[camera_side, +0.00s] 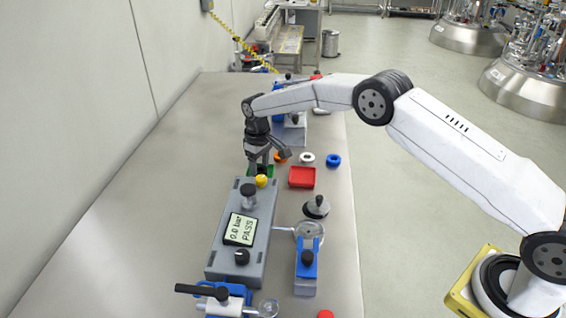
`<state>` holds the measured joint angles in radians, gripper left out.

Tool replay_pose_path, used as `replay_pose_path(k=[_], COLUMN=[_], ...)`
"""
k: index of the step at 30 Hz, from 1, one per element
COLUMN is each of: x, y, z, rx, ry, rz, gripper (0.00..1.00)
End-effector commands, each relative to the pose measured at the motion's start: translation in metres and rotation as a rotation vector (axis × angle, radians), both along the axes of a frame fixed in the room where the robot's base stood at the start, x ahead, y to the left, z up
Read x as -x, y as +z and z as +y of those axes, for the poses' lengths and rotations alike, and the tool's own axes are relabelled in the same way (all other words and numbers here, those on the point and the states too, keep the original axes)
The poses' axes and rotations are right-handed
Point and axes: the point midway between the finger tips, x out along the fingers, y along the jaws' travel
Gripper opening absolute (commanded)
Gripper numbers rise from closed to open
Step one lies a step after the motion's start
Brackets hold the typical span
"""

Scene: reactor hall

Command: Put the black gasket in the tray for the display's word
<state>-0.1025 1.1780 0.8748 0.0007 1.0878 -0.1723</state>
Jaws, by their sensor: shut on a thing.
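The display (241,229) on the grey tester (225,262) reads "0.0 bar PASS". A green tray (270,170) shows partly behind the tester's far end. My gripper (259,170) points down at the green tray, with its fingers over or inside it; I cannot tell which. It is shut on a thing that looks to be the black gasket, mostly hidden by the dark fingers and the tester. No black ring lies loose with the coloured ones. A red tray (302,177) stands to the right of the green one and looks empty.
Orange (282,157), white (307,158) and blue (333,160) rings lie behind the red tray. A yellow knob (261,181) tops the tester's far end. A black-topped fixture (316,207) and blue clamps (308,258) stand to the right. The table's left side is clear.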

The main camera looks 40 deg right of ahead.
Motion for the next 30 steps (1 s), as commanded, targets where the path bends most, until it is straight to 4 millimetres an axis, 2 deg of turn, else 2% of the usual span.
replay_pose_path(k=[9, 10, 13, 23, 30], x=[0.000, 0.000, 0.000, 0.000, -0.001], y=[-0.003, -0.003, -0.003, -0.002, 0.009], z=[0.000, 0.000, 0.000, 0.000, 0.000], rx=[0.000, 0.000, 0.000, 0.000, -0.001], ry=[0.000, 0.000, 0.000, 0.000, 0.000], rz=[0.000, 0.000, 0.000, 0.000, -0.002], gripper=[0.27, 0.63, 0.95, 0.96, 0.96])
